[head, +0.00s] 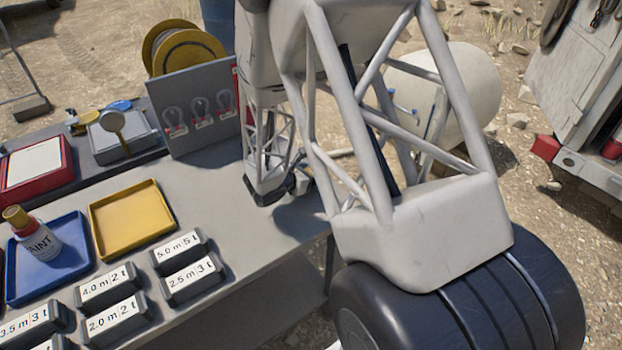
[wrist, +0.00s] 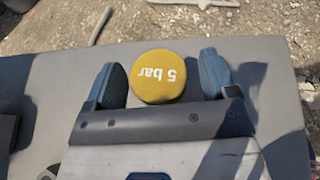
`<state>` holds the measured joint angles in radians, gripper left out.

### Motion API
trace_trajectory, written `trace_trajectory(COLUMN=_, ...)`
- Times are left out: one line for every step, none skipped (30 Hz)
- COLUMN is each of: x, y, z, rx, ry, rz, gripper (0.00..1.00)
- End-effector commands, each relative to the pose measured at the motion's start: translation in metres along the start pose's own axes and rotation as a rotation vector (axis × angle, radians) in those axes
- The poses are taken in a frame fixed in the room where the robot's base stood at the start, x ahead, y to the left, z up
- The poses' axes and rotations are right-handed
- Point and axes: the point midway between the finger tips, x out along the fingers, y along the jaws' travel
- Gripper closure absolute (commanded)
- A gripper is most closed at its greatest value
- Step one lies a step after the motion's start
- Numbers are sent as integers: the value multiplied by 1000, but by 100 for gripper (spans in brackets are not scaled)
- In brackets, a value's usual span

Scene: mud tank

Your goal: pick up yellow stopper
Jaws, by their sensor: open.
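The yellow stopper (wrist: 158,77) is a round disc with "5 bar" printed on its top, upside down in the wrist view. It is on the grey table, near the table's far edge in that view. My gripper (wrist: 162,78) is open, with one finger on each side of the stopper and a small gap on both sides. The near edge of the stopper lies close to the gripper's palm. In the head view my gripper (head: 272,190) is over the table's right end, and the stopper is hidden behind it and my arm.
The grey table (head: 225,262) has bare room left of my gripper. A yellow tray (head: 131,219), a blue tray (head: 47,262) with a paint bottle (head: 36,234), and several labelled blocks (head: 181,254) stand to the left. An upright panel (head: 197,108) stands behind.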

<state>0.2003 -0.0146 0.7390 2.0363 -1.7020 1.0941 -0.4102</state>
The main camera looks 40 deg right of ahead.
Motion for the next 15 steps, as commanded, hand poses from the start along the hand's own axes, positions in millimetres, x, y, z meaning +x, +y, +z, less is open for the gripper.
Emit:
trace_trajectory(x=0, y=0, z=0, rx=0, ry=0, rz=0, gripper=20)
trace_trajectory(x=0, y=0, z=0, rx=0, ry=0, rz=0, gripper=20)
trace_trajectory(x=0, y=0, z=0, rx=0, ry=0, rz=0, gripper=20)
trace_trajectory(x=0, y=0, z=0, rx=0, ry=0, rz=0, gripper=20)
trace_trajectory(x=0, y=0, z=0, rx=0, ry=0, rz=0, gripper=20)
trace_trajectory(x=0, y=0, z=0, rx=0, ry=0, rz=0, gripper=20)
trace_trajectory(x=0, y=0, z=0, rx=0, ry=0, rz=0, gripper=20)
trace_trajectory(x=0, y=0, z=0, rx=0, ry=0, rz=0, gripper=20)
trace_trajectory(x=0, y=0, z=0, rx=0, ry=0, rz=0, gripper=27)
trace_trajectory(x=0, y=0, z=0, rx=0, ry=0, rz=0, gripper=31)
trace_trajectory(x=0, y=0, z=0, rx=0, ry=0, rz=0, gripper=36)
trace_trajectory(x=0, y=0, z=0, rx=0, ry=0, rz=0, gripper=42)
trace_trajectory(x=0, y=0, z=0, rx=0, ry=0, rz=0, gripper=46)
trace_trajectory(x=0, y=0, z=0, rx=0, ry=0, rz=0, gripper=51)
trace_trajectory(x=0, y=0, z=0, rx=0, ry=0, rz=0, gripper=57)
